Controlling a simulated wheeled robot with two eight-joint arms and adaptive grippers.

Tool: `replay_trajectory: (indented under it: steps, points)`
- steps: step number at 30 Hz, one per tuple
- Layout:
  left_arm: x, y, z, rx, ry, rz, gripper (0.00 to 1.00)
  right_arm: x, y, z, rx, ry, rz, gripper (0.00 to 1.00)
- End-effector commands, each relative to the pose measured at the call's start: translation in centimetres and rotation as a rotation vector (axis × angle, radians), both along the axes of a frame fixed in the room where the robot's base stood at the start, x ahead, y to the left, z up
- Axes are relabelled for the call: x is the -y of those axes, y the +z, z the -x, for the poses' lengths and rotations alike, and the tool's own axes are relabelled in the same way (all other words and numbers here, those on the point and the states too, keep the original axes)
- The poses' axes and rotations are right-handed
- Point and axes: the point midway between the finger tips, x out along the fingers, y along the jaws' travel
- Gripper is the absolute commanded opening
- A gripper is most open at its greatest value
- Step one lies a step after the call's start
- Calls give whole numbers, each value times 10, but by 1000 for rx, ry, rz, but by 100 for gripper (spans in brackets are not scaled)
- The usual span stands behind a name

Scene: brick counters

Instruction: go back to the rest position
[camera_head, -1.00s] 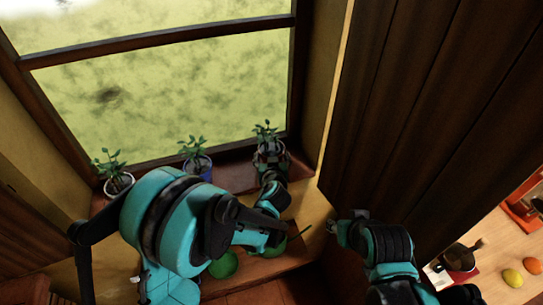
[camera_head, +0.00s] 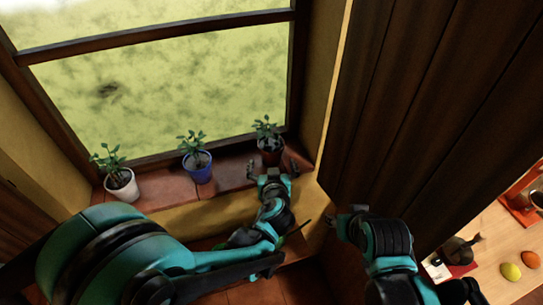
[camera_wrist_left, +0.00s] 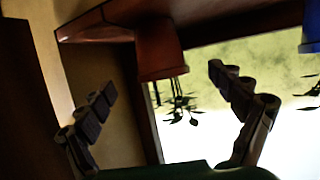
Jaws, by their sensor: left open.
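My left gripper (camera_head: 272,168) is open and empty in front of the window sill. Its two fingers are spread just short of the dark reddish-brown pot (camera_head: 271,157), which stands upright on the sill with a green plant in it. In the left wrist view the picture is upside down; the open left gripper (camera_wrist_left: 162,88) shows its fingers apart, with the reddish-brown pot (camera_wrist_left: 160,50) beyond them. My right gripper (camera_head: 347,214) is beside the dark wooden panel, and its fingers are too small to judge.
A white pot (camera_head: 121,186) and a blue pot (camera_head: 198,169) with plants stand further left on the tiled sill (camera_head: 160,186). The dark wooden panel (camera_head: 420,110) rises at the right. A wooden counter (camera_head: 495,245) carries a yellow egg-shaped item (camera_head: 511,272) and an orange one (camera_head: 531,259).

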Motion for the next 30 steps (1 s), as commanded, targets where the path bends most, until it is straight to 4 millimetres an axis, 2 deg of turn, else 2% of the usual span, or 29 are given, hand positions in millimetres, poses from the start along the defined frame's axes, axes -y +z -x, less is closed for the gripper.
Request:
replay_trajectory:
  steps: [3, 6, 11, 13, 17, 20, 24, 27, 30]
  points:
    - [1, 6, 14, 0, -2, -1, 93, 0, 0, 0, 0, 0, 0, 40]
    - [1, 9, 20, 0, -1, -1, 93, 0, 0, 0, 0, 0, 0, 40]
    - [0, 9, 23, -1, 2, -1, 93, 0, -1, 0, 0, 0, 0, 40]
    - [-8, 8, 23, -15, 10, -7, 93, 0, -3, 0, 0, 0, 0, 40]
    - [-47, -1, 31, -94, 51, -31, 93, 0, -16, 0, 0, 0, 0, 40]
    - [-90, -12, 49, -197, 82, -53, 93, 0, -30, 0, 0, 0, 0, 40]
    - [-141, -31, 89, -348, 91, -61, 93, 0, -49, 0, 0, 0, 0, 40]
    - [-165, -43, 122, -436, 72, -48, 93, 0, -62, 0, 0, 0, 0, 40]
    - [-177, -54, 152, -498, 40, -29, 93, 0, -72, 0, 0, 0, 0, 40]
